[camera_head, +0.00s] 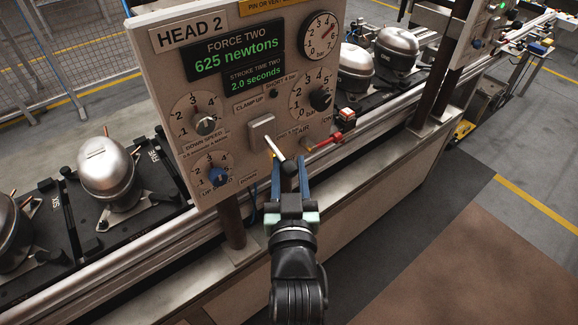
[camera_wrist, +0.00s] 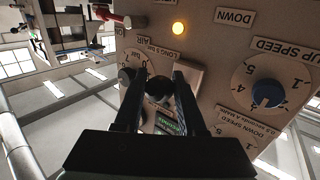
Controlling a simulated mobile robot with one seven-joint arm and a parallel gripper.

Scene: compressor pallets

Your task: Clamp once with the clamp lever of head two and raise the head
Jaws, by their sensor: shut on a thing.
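The HEAD 2 panel (camera_head: 160,70) stands in front of me in the head view. Its clamp lever (camera_head: 275,147) is a pale rod sticking out of a light square plate, slanting down to the right, with a black knob at its end. My gripper (camera_head: 289,172) is shut on this knob, one finger on each side. In the wrist view the dark round knob (camera_wrist: 158,88) sits between the fingers of my gripper (camera_wrist: 160,82). An amber lamp (camera_wrist: 179,28) glows near the DOWN label. The head itself is hidden behind the panel.
A red-handled air valve (camera_head: 328,141) sits close to the right of the lever. A blue knob (camera_head: 217,177) and other dials are on the left. The green display (camera_head: 238,56) reads 625 newtons. Compressors (camera_head: 109,172) on black pallets line the conveyor behind.

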